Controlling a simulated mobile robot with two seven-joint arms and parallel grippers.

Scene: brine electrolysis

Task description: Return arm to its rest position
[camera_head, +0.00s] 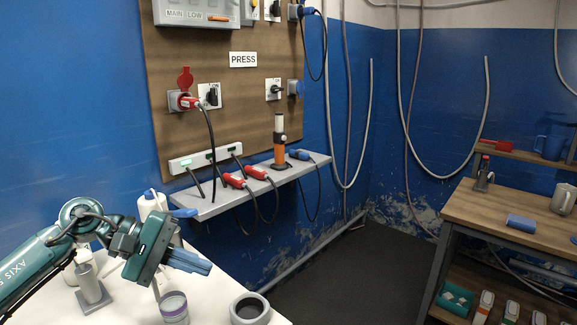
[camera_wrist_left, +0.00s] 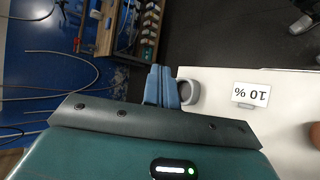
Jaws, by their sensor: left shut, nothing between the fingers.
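My left gripper (camera_head: 188,262) comes in from the left over the white table (camera_head: 265,322) in the head view. Its blue fingers are together, with nothing between them, and point right. In the left wrist view the shut fingers (camera_wrist_left: 162,88) show beside a grey ring-shaped holder (camera_wrist_left: 188,91). The same grey holder (camera_head: 249,309) stands at the table's right edge in the head view, to the right of and below the fingertips. The right gripper is in neither view.
A glass jar (camera_head: 174,307), a white bottle (camera_head: 150,205) and a grey stand (camera_head: 92,290) are near my left arm. A wooden workbench (camera_head: 520,218) stands right. Dark floor lies between.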

